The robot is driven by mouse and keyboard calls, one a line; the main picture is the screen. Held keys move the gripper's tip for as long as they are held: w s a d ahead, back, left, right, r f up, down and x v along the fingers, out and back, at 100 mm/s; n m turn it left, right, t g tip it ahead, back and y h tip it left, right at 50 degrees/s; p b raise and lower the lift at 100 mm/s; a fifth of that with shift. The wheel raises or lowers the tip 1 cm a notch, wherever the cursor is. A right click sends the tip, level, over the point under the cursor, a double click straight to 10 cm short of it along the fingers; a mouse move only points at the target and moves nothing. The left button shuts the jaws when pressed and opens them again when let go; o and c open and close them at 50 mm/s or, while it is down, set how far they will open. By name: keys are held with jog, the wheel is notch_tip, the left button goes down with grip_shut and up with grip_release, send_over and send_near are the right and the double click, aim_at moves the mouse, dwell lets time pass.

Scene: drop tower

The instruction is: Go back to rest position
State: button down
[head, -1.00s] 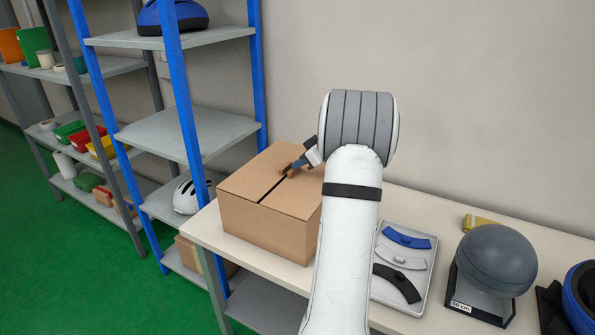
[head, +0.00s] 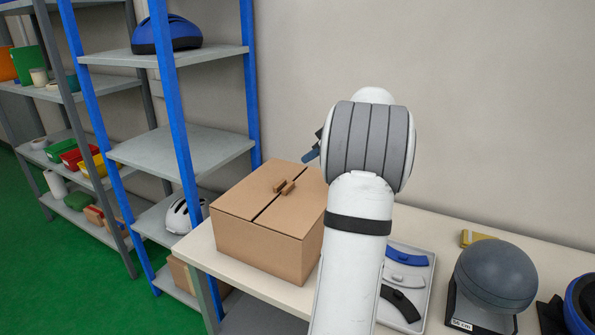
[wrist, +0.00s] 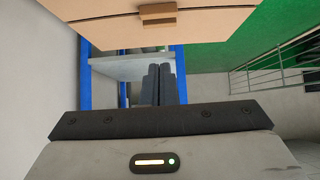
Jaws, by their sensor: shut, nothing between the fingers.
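My gripper (wrist: 159,85) shows in the wrist view with its two dark fingers together, shut and empty. In the head view only a small part of my gripper (head: 312,152) shows past my arm, which hides the rest. It is up and to the right of a closed cardboard box (head: 262,237), apart from it. The box stands on the table with its flaps down and two small brown tabs at the middle of the top.
The pale table (head: 262,293) carries a grey tray (head: 416,262) with blue, white and black curved pieces, partly behind my arm. A grey dome on a stand (head: 495,275) is at the right. A blue-framed shelf (head: 187,148) with helmets stands left. A wall is behind.

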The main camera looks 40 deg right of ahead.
jog(key=v, duration=0.2)
jog(key=shift+s+r, duration=0.15)
jog(key=shift+r, duration=0.2)
jog(key=s+a+f+m+g, duration=0.1)
jog(key=s+a+f+g, duration=0.15)
jog(key=a, duration=1.15)
jog(key=s+a+f+m+g, duration=0.1)
jog(key=s+a+m+g, duration=0.15)
jog(key=a, duration=1.15)
jog(key=s+a+f+m+g+h, duration=0.1)
jog(key=s+a+f+h, duration=0.2)
jog(key=s+a+f, duration=0.4)
jog(key=s+a, duration=0.5)
jog(key=s, duration=0.3)
jog(key=shift+f+h, duration=0.2)
jog(key=shift+h, duration=0.1)
jog(key=shift+a, duration=0.15)
